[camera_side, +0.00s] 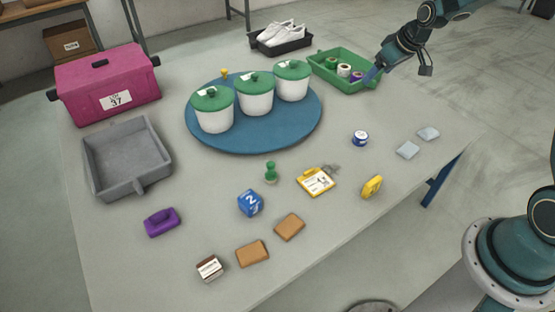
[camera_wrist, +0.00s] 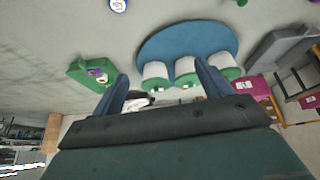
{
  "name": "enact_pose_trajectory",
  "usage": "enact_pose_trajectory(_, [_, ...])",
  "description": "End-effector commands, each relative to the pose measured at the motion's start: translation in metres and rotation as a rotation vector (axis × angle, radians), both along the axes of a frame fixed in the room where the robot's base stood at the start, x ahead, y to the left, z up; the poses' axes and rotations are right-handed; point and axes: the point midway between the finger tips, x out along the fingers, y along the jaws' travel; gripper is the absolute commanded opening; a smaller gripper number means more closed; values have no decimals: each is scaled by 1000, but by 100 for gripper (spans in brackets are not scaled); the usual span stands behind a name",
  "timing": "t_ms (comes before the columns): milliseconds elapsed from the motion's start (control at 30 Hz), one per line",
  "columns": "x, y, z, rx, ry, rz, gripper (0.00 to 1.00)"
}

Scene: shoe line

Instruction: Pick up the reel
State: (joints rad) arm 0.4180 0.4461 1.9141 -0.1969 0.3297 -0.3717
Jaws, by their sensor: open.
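Several small reels sit in a green tray (camera_side: 322,70) at the back right of the table. A green-edged reel (camera_side: 332,62) is on the left, a pale-topped reel (camera_side: 344,70) is in the middle, and a purple reel (camera_side: 357,76) is on the right. The green tray (camera_wrist: 78,70) lies left of the fingers there, with two reels visible inside.
A round blue mat (camera_side: 255,145) holds three white pots with green lids. A dark tray with white shoes (camera_side: 280,40) stands behind. A pink box (camera_side: 105,80) and a grey tray (camera_side: 125,155) are at left. Small items are scattered across the table's front.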

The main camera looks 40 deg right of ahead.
Motion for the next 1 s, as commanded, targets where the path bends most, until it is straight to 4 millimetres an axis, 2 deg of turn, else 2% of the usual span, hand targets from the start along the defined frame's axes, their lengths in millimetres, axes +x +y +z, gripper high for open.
enact_pose_trajectory(33, [5, -9, -15, 4, 5, -4, 77])
enact_pose_trajectory(300, [26, -53, -84, 13, -6, -13, 77])
enact_pose_trajectory(500, [32, -83, -142, 22, -16, -26, 77])
enact_pose_trajectory(700, [30, -108, -199, 29, -27, -40, 77])
enact_pose_trajectory(800, [27, -117, -221, 31, -32, -47, 77])
enact_pose_trajectory(1000, [24, -126, -243, 32, -39, -51, 77])
